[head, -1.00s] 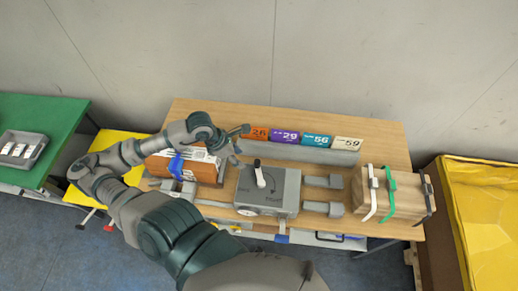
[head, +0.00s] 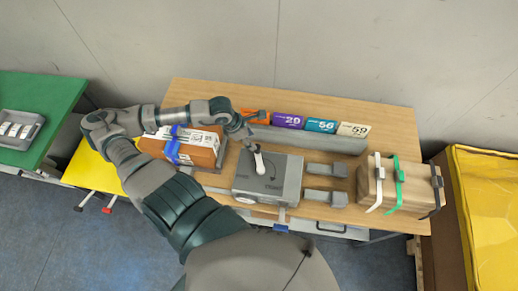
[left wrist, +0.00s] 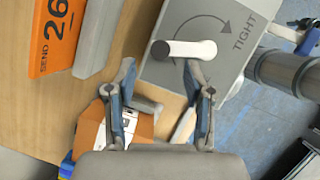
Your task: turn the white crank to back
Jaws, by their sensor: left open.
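The white crank (head: 259,163) stands on top of a grey box (head: 285,184) in the middle of the table. In the left wrist view the crank (left wrist: 190,49) is a short white bar with a dark round end at left, beside a curved arrow and the word TIGHT on the grey box (left wrist: 185,15). My left gripper (head: 252,130) is open, just behind the crank in the head view. In the left wrist view the left gripper (left wrist: 160,72) has its fingers spread, with the crank just beyond the tips. Contact cannot be told. My right gripper is not in view.
Numbered cards (head: 320,125) stand in a grey rail along the back. A strapped cardboard box (head: 198,152) is at left, a wooden block with straps (head: 408,186) at right. Grey clamp parts (head: 325,171) lie right of the grey box. Bare table (head: 380,115) shows at back right.

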